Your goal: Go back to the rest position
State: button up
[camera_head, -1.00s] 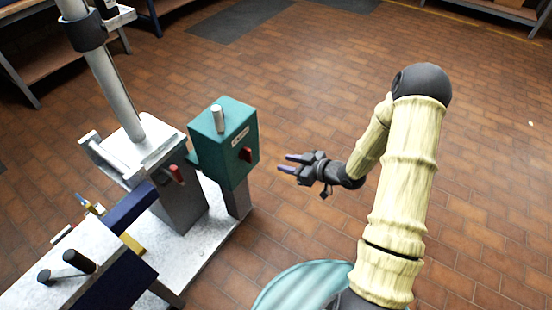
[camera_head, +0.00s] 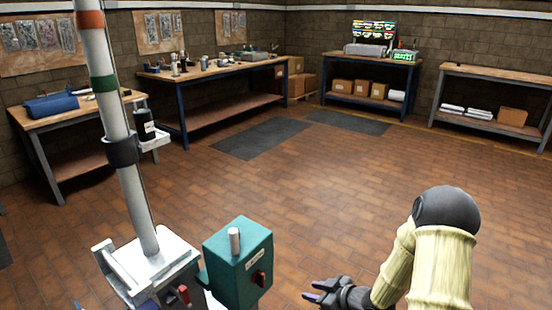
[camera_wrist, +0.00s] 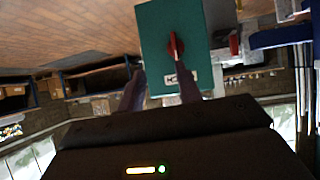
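My gripper (camera_head: 310,290) is low in the head view, right of the teal control box (camera_head: 225,270) and apart from it. Its two dark fingers stand apart with nothing between them, and the wrist view shows them (camera_wrist: 160,78) open in front of the box (camera_wrist: 155,40). The box has a red knob (camera_head: 258,279) on its side and a grey post (camera_head: 234,241) on top. The pale mast (camera_head: 117,118) rises at the left from a white plate (camera_head: 165,262), with orange, green and black bands around it. My forearm hides part of the floor.
Brown tiled floor (camera_head: 330,190) is open behind and right of my arm. Workbenches (camera_head: 215,70) line the far walls, and a shelf unit (camera_head: 495,100) stands at the right. A small bracket with a black cylinder (camera_head: 144,125) sticks out from the mast.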

jog(key=s+d+r+m+g+h, duration=0.2)
jog(key=s+d+r+m+h, duration=0.3)
jog(key=r+h, duration=0.3)
jog(key=s+a+r+m+g, duration=0.1)
jog(key=s+r+m+g, duration=0.15)
jog(key=s, duration=0.45)
jog(key=s+a+r+m+g, duration=0.1)
jog(key=s+r+m, duration=0.1)
jog(key=s+r, duration=0.3)
jog(key=w+p+v, duration=0.3)
jog(key=p+v, duration=1)
jog(key=p, duration=0.1)
jog(key=w+a+r+p+v, duration=0.1)
jog(key=w+p+v, duration=0.1)
jog(key=p+v, duration=1.2)
jog(key=shift+p, duration=0.45)
jog(key=shift+d+r, duration=0.15)
